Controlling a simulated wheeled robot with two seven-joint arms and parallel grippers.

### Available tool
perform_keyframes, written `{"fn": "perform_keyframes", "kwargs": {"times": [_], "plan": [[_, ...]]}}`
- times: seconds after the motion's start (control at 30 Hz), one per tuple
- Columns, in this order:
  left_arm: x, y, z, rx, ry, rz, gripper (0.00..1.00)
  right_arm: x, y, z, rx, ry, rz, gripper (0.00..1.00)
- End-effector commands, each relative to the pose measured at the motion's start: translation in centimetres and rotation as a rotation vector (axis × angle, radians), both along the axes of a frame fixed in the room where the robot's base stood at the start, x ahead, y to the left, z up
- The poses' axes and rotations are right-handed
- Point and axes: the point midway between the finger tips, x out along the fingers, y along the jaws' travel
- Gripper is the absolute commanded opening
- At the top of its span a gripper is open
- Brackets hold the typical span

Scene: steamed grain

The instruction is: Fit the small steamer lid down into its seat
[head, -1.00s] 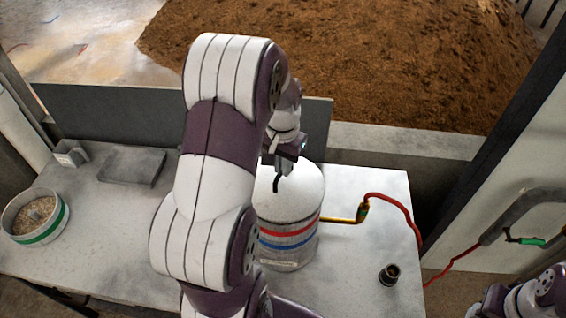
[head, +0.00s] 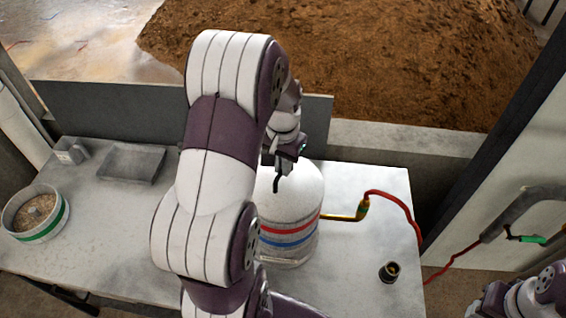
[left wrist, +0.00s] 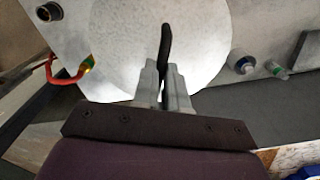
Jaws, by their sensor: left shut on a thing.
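The small steamer lid (head: 291,192) is a pale round disc with a thin dark handle (head: 280,184). It lies over the top of the steamer, a pale cylinder with a red and a blue band (head: 288,241). My left gripper (head: 287,168) is above the lid, shut on the handle. In the left wrist view the gripper's fingers (left wrist: 164,84) close around the dark handle (left wrist: 166,45), with the lid (left wrist: 125,50) filling the background. Whether the lid's edge sits flush in its seat cannot be told. My left arm hides the steamer's left side.
A green-banded bowl of grain (head: 36,213) and a shallow grey tray (head: 131,163) stand on the left of the pale table (head: 100,225). A brass pipe with a red hose (head: 402,205) runs right from the steamer. A small dark cup (head: 389,273) stands at front right.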

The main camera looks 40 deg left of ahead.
Motion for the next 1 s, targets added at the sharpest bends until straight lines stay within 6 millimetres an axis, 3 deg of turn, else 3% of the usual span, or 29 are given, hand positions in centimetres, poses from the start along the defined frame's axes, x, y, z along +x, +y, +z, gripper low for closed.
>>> {"fn": "perform_keyframes", "kwargs": {"times": [0.87, 0.9, 0.97, 1.0], "plan": [[0.02, 0.02, -1.14, 0.000, -0.001, 0.000, 0.00, 0.00, 0.00, -0.34, 0.000, 0.000, 0.000, 0.43], [0.02, 0.02, -1.14, 0.000, -0.001, 0.000, 0.18, 0.00, 0.00, -0.34, 0.000, 0.000, 0.000, 0.43], [0.02, 0.02, -1.14, 0.000, -0.001, 0.000, 0.38, 0.00, 0.00, -0.34, 0.000, 0.000, 0.000, 0.43], [0.01, 0.01, -1.14, 0.000, -0.001, 0.000, 0.42, 0.00, 0.00, -0.34, 0.000, 0.000, 0.000, 0.43]]}}
